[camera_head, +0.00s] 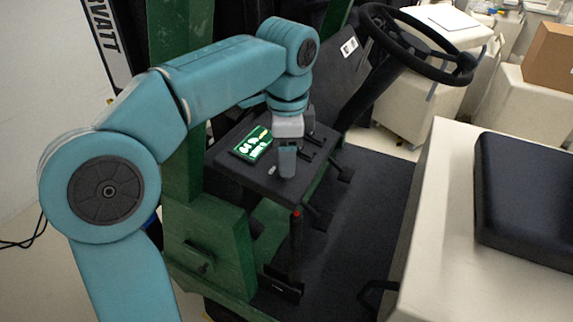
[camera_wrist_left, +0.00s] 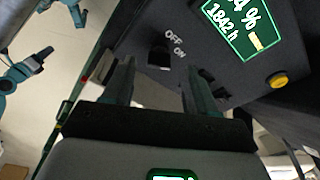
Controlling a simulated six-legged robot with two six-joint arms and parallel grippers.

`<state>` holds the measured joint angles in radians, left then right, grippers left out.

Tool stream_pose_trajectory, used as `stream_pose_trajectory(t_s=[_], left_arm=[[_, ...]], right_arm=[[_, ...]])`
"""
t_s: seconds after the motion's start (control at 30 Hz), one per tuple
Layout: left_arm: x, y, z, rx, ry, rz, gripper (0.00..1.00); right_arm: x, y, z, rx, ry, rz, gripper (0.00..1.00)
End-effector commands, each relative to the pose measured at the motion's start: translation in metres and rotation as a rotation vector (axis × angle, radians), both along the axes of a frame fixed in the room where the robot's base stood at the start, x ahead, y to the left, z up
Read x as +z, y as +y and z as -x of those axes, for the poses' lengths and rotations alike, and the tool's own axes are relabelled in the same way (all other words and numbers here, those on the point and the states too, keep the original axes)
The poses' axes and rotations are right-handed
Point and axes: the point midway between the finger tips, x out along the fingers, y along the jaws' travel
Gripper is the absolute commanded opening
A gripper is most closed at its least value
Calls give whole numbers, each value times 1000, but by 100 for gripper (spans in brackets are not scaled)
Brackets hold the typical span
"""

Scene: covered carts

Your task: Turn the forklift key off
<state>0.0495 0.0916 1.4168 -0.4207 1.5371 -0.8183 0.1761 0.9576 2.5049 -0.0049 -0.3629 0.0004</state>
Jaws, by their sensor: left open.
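The forklift key (camera_wrist_left: 159,56) is a small black knob on the dark console panel (camera_wrist_left: 130,35), beside white OFF and ON labels. I cannot tell clearly which label it points to. In the wrist view my left gripper (camera_wrist_left: 158,78) is open. Its two fingers point at the panel, one on each side of the key's line, and I see no grip on it. In the head view the left gripper (camera_head: 287,152) hangs over the console (camera_head: 240,168) and hides the key. My right gripper is not in view.
A green lit display (camera_head: 252,143) sits on the console, left of the gripper. A yellow button (camera_wrist_left: 277,80) is near the display. The steering wheel (camera_head: 412,62) is at upper right, a red-tipped lever (camera_head: 296,240) below the console, and the black seat (camera_head: 525,195) at right.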

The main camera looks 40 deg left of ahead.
Motion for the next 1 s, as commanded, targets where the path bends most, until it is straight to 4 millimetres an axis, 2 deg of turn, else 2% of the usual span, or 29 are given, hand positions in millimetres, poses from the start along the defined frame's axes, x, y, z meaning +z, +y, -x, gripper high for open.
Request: stream_pose_trajectory(t_s=[0.1,0.2,0.53,0.7,1.0], left_arm=[[-17,2,-2,1,1,0,57],[-24,3,-3,1,0,0,57],[-28,4,-5,1,-1,0,57],[-28,4,-4,1,-1,0,2],[-27,4,-4,23,-6,-1,1]], right_arm=[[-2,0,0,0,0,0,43],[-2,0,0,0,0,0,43],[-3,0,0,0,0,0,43],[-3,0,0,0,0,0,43],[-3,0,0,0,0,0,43]])
